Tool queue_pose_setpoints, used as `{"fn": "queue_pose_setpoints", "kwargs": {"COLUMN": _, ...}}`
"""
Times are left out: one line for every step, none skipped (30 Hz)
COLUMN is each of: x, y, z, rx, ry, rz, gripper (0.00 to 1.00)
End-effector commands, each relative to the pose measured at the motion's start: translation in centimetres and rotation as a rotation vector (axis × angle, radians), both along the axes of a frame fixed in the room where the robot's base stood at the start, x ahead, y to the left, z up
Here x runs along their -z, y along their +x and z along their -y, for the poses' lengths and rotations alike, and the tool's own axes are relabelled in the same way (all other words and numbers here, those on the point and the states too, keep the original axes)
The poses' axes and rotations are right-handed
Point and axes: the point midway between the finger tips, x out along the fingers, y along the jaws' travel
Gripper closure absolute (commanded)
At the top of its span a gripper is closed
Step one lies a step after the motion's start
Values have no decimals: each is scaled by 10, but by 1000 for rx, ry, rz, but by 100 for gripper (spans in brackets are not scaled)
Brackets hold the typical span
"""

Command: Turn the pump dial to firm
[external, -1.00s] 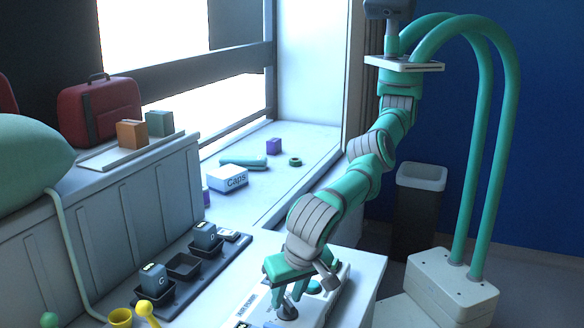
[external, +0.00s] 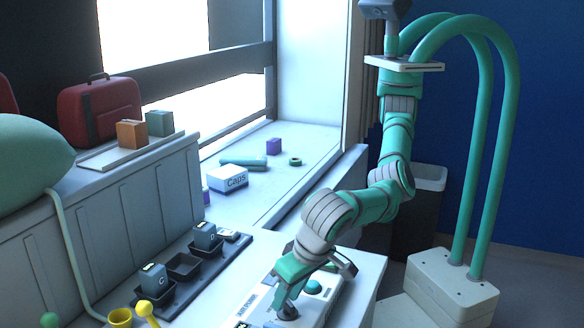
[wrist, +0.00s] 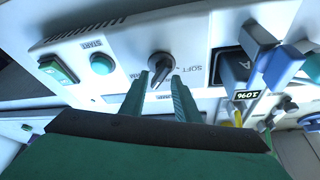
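The pump dial (wrist: 160,63) is a dark round knob with a pointer bar on the white air pump (wrist: 205,22). Its bar points down and slightly left in the wrist view. The word SOFT is printed to its right; the lettering on its left is partly covered. My gripper (wrist: 160,75) has its two green fingers apart, one each side of the dial's lower part, with a gap between. I cannot tell whether either finger touches it. In the external view my gripper (external: 287,298) tilts down over the dial (external: 288,313) at the pump's near part.
A teal START button (wrist: 102,63) and a green rocker (wrist: 57,70) lie left of the dial. A tray (external: 236,250) with dark blocks lies left of the pump.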

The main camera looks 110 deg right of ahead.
Motion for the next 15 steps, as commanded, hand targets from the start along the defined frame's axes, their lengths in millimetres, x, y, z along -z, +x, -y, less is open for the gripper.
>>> {"fn": "queue_pose_setpoints", "kwargs": {"x": 1, "y": -1, "z": 0, "rx": -34, "ry": 0, "rz": 1, "gripper": 71}}
{"fn": "queue_pose_setpoints", "kwargs": {"x": 1, "y": -1, "z": 0, "rx": -56, "ry": 0, "rz": 0, "gripper": 71}}
{"fn": "queue_pose_setpoints", "kwargs": {"x": 1, "y": -1, "z": -1, "rx": -87, "ry": 2, "rz": 1, "gripper": 71}}
{"fn": "queue_pose_setpoints", "kwargs": {"x": 0, "y": -1, "z": -1, "rx": -111, "ry": 2, "rz": 2, "gripper": 71}}
{"fn": "queue_pose_setpoints", "kwargs": {"x": 1, "y": -1, "z": 0, "rx": -134, "ry": 1, "rz": 2, "gripper": 71}}
{"fn": "queue_pose_setpoints", "kwargs": {"x": 1, "y": -1, "z": 0, "rx": -164, "ry": 1, "rz": 1, "gripper": 71}}
{"fn": "queue_pose_setpoints", "kwargs": {"x": 1, "y": -1, "z": 0, "rx": -188, "ry": 1, "rz": 1, "gripper": 71}}
{"fn": "queue_pose_setpoints", "kwargs": {"x": 1, "y": -2, "z": -1, "rx": -212, "ry": 2, "rz": 0, "gripper": 71}}
{"fn": "queue_pose_setpoints", "kwargs": {"x": 0, "y": -1, "z": 0, "rx": -242, "ry": 2, "rz": 2, "gripper": 71}}
{"fn": "queue_pose_setpoints", "kwargs": {"x": 1, "y": -1, "z": 0, "rx": -266, "ry": 1, "rz": 1, "gripper": 71}}
{"fn": "queue_pose_setpoints", "kwargs": {"x": 1, "y": -1, "z": 0, "rx": -290, "ry": 1, "rz": 1, "gripper": 71}}
{"fn": "queue_pose_setpoints", "kwargs": {"x": 1, "y": -2, "z": 0, "rx": -322, "ry": 2, "rz": 1, "gripper": 71}}
{"fn": "queue_pose_setpoints", "kwargs": {"x": 0, "y": -1, "z": 0, "rx": -346, "ry": 2, "rz": 1, "gripper": 71}}
{"fn": "queue_pose_setpoints", "kwargs": {"x": 1, "y": -1, "z": 0, "rx": -369, "ry": 2, "rz": 1, "gripper": 71}}
{"fn": "queue_pose_setpoints", "kwargs": {"x": 0, "y": -2, "z": 0, "rx": -402, "ry": 2, "rz": 0, "gripper": 71}}
